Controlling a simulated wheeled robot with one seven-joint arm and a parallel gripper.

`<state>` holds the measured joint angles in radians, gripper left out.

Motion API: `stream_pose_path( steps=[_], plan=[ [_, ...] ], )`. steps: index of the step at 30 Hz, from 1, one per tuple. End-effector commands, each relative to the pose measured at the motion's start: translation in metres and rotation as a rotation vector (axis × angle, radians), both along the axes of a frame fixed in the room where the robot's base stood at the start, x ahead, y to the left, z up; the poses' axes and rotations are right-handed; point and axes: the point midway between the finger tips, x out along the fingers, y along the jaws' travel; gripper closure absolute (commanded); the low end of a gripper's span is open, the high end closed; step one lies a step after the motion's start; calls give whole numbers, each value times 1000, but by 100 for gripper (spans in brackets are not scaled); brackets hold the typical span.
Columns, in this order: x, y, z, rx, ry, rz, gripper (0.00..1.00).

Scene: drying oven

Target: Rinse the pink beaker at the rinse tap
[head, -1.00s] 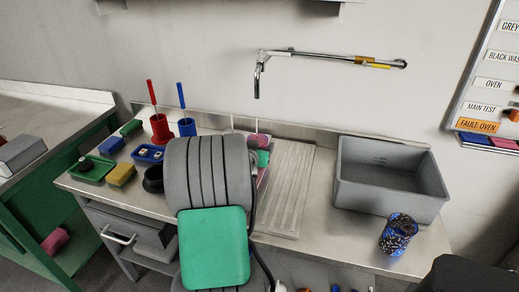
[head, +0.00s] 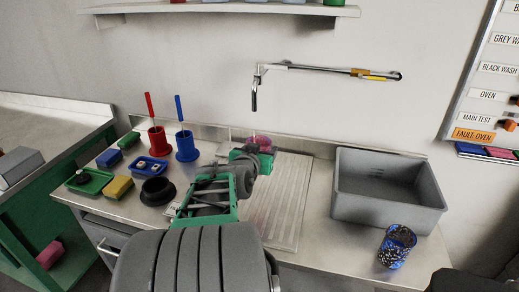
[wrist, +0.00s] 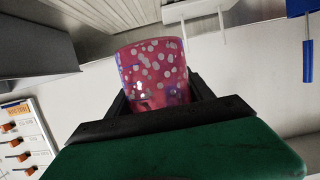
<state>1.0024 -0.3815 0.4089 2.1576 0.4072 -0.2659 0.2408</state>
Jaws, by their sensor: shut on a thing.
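The pink beaker (head: 263,143) has pale round spots and fills the middle of the wrist view (wrist: 153,72). My gripper (head: 252,153) is shut on it, with dark jaws on both sides of the beaker in the wrist view. In the head view my green wrist hides part of the beaker. The rinse tap (head: 290,66) is a metal wall pipe with a spout hanging down at its left end. The beaker appears below the spout tip in the head view, with a gap between them. I see no water running. The beaker's exact tilt is hard to tell.
A ridged drainboard (head: 284,205) lies below the tap, with a grey basin (head: 388,188) to its right. A blue speckled beaker (head: 397,246) stands at the front right. Red (head: 157,140) and blue (head: 187,146) brush holders and a black ring (head: 157,191) stand left.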

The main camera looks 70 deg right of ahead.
Motion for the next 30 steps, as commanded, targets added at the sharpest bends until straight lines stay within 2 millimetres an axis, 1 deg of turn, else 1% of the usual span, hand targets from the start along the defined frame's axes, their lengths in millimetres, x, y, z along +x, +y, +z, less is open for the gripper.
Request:
stream_pose_path(
  steps=[1, 6, 12, 14, 17, 24, 27, 30],
  plan=[
    [-3, 5, 5, -5, -3, 0, 95],
    [-12, 20, 12, -4, -3, 0, 95],
    [-19, 32, 18, -3, -1, 0, 95],
    [-20, 34, 21, -3, -1, 0, 95],
    [-22, 36, 30, -4, -2, 0, 95],
    [-23, 37, 58, -4, -3, -1, 95],
    [-23, 37, 62, -3, -1, 0, 95],
    [-23, 37, 61, -2, -1, 0, 95]
  ],
)
